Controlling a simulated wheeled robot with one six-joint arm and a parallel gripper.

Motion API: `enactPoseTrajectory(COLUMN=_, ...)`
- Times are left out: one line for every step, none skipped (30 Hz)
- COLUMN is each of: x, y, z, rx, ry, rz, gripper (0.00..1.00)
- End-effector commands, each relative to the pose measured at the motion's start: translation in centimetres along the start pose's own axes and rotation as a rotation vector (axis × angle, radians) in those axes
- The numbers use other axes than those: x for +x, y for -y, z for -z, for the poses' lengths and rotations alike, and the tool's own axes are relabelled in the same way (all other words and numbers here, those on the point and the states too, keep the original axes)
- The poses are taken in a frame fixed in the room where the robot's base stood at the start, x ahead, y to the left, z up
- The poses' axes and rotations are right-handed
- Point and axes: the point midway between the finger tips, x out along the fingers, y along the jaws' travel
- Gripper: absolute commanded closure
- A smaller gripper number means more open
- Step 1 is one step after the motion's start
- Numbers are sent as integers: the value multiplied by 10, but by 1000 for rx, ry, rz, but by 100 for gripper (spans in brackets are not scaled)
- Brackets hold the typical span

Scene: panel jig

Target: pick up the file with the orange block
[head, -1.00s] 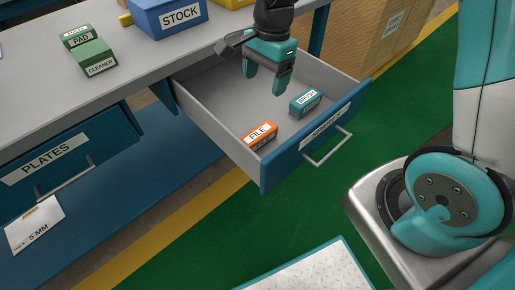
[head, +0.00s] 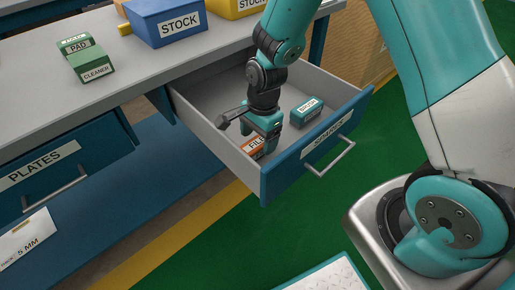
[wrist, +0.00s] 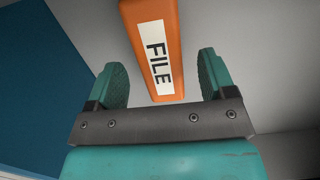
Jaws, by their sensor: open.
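The orange block labelled FILE (head: 250,147) lies on the floor of the open drawer (head: 205,122), near its front left corner. In the head view my gripper (head: 264,138) is down inside the drawer and hides part of the block. In the wrist view the orange block (wrist: 153,50) shows between and beyond the two teal fingers of my gripper (wrist: 162,78), with its white label facing the camera. The fingers are apart, with a gap on each side of the block. A file tool cannot be made out separately.
A teal block (head: 307,112) sits in the drawer to the right of my gripper. The drawer's blue front (head: 310,148) and grey side walls surround the space.

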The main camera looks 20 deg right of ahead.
Motion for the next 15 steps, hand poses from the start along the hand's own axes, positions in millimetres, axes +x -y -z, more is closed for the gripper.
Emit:
enactPoseTrajectory(x=10, y=0, z=0, rx=0, ry=0, rz=-2, gripper=23)
enactPoseTrajectory(x=14, y=0, z=0, rx=0, ry=0, rz=-2, gripper=23)
enactPoseTrajectory(x=18, y=0, z=0, rx=0, ry=0, rz=-2, gripper=23)
enactPoseTrajectory(x=20, y=0, z=0, rx=0, ry=0, rz=-1, gripper=23)
enactPoseTrajectory(x=22, y=0, z=0, rx=0, ry=0, rz=0, gripper=23)
enactPoseTrajectory(x=24, y=0, z=0, rx=0, ry=0, rz=1, gripper=23)
enactPoseTrajectory(x=24, y=0, z=0, rx=0, ry=0, rz=1, gripper=23)
enactPoseTrajectory(x=24, y=0, z=0, rx=0, ry=0, rz=1, gripper=23)
enactPoseTrajectory(x=24, y=0, z=0, rx=0, ry=0, rz=1, gripper=23)
enactPoseTrajectory(x=24, y=0, z=0, rx=0, ry=0, rz=1, gripper=23)
enactPoseTrajectory(x=24, y=0, z=0, rx=0, ry=0, rz=1, gripper=23)
enactPoseTrajectory(x=24, y=0, z=0, rx=0, ry=0, rz=1, gripper=23)
enactPoseTrajectory(x=23, y=0, z=0, rx=0, ry=0, rz=1, gripper=26)
enactPoseTrajectory(x=23, y=0, z=0, rx=0, ry=0, rz=1, gripper=33)
enactPoseTrajectory(x=23, y=0, z=0, rx=0, ry=0, rz=1, gripper=42)
